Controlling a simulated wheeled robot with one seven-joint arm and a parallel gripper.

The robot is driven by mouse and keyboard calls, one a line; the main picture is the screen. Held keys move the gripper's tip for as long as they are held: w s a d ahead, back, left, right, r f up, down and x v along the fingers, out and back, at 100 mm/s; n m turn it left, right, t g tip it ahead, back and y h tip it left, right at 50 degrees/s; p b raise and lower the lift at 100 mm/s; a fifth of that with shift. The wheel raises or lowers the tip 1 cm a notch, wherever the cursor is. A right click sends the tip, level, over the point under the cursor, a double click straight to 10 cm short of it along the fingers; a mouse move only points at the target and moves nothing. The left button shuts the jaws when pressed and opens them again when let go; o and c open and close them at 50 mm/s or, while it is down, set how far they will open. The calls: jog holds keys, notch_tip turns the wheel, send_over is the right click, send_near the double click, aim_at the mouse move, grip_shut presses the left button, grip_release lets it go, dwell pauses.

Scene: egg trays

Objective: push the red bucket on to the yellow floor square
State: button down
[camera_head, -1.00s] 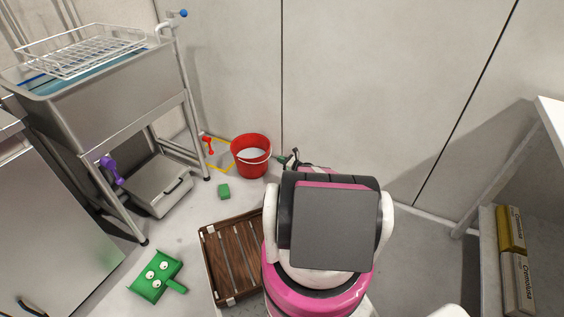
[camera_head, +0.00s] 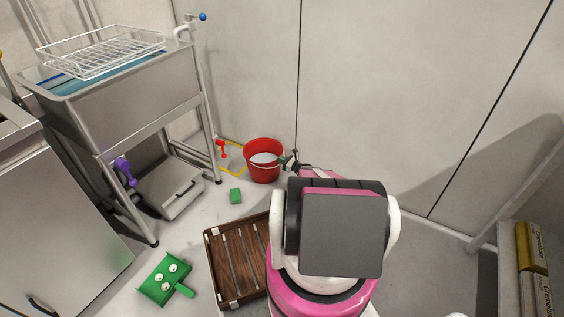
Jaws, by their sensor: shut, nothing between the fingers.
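The red bucket (camera_head: 264,168) stands upright on the floor near the back wall, with something pale inside it. The yellow floor square (camera_head: 239,173) shows as a thin outline just left of the bucket; part of it is hidden by the bucket and the sink leg. The bucket stands at the right side of the outline, and I cannot tell whether it overlaps it. My gripper (camera_head: 286,161) is small and partly hidden behind my own arm. It is shut and empty, at the bucket's right rim, close to or touching it.
A red object (camera_head: 221,149) stands by the yellow outline. A steel sink stand (camera_head: 131,117) is at left. A wooden crate (camera_head: 207,258) and a green dustpan-like thing (camera_head: 158,291) lie nearer. The wall (camera_head: 380,90) is close behind.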

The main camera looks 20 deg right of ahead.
jog(key=x, duration=3)
jog(key=shift+f, duration=0.15)
jog(key=v, duration=1.4)
jog(key=s+a+r+n+g, duration=1.1)
jog(key=s+a+r+n, duration=0.7)
jog(key=s+r, duration=0.4)
jog(key=s+r+n+g+h, duration=0.1)
jog(key=s+r+n+h, duration=0.2)
jog(key=s+r, duration=0.2)
jog(key=s+r+n+g+h, duration=0.1)
jog(key=s+r+n+h, duration=0.3)
jog(key=s, duration=0.8)
jog(key=s+d+r+n+g+h, duration=0.1)
jog(key=s+r+n+h, duration=0.2)
jog(key=s+r, duration=0.3)
jog(key=s+n, duration=0.1)
jog(key=s, duration=0.2)
jog(key=shift+s+g, duration=0.25)
jog(key=shift+g, duration=0.15)
